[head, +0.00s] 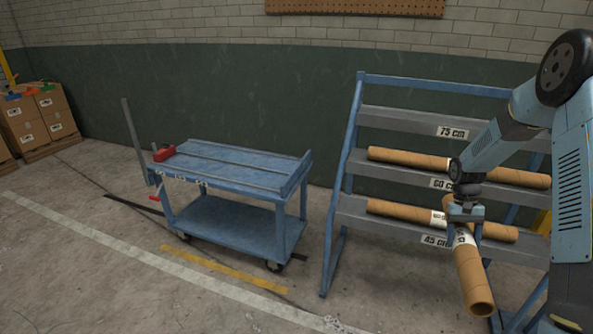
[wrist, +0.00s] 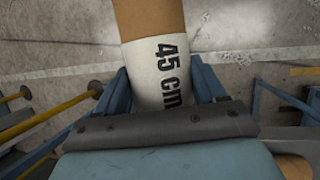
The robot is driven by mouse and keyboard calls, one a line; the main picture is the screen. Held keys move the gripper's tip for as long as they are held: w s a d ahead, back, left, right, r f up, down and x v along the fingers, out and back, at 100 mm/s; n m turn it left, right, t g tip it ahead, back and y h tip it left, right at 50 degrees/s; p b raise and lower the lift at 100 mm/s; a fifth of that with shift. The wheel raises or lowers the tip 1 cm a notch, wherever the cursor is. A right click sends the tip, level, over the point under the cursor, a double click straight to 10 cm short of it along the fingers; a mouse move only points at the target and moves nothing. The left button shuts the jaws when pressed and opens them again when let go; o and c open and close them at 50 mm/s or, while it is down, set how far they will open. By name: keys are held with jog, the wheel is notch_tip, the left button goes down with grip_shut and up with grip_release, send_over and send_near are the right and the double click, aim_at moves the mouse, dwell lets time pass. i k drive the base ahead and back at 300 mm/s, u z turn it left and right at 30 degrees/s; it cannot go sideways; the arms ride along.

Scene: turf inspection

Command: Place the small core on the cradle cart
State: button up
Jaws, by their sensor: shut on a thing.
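The small core is a brown cardboard tube (head: 472,275) with a white band marked 45 cm, which reads clearly in the wrist view (wrist: 157,68). My gripper (head: 464,228) is shut on the core at its white band, and the tube sticks out toward the camera, in front of the rack. The cradle cart (head: 222,215) is blue, with a ridged top deck and a lower shelf, and stands left of the rack. Its top deck holds no core. My gripper is well to the right of the cart.
The blue rack (head: 335,222) has shelves labelled 75, 60 and 45 cm. One longer core (head: 405,158) lies on the middle shelf and another (head: 400,210) lies lower. A red item (head: 164,152) is at the cart's left end. Boxes (head: 40,118) stand far left. Floor before the cart is clear.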

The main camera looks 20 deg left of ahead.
aim_at(229, 172)
jog(key=u, duration=0.15)
jog(key=k, duration=0.25)
jog(key=u, duration=0.15)
jog(key=i, duration=0.75)
jog(key=u, duration=1.1)
jog(key=i, duration=1.1)
jog(key=u, duration=0.5)
jog(key=i, duration=1.35)
jog(key=z, duration=0.4)
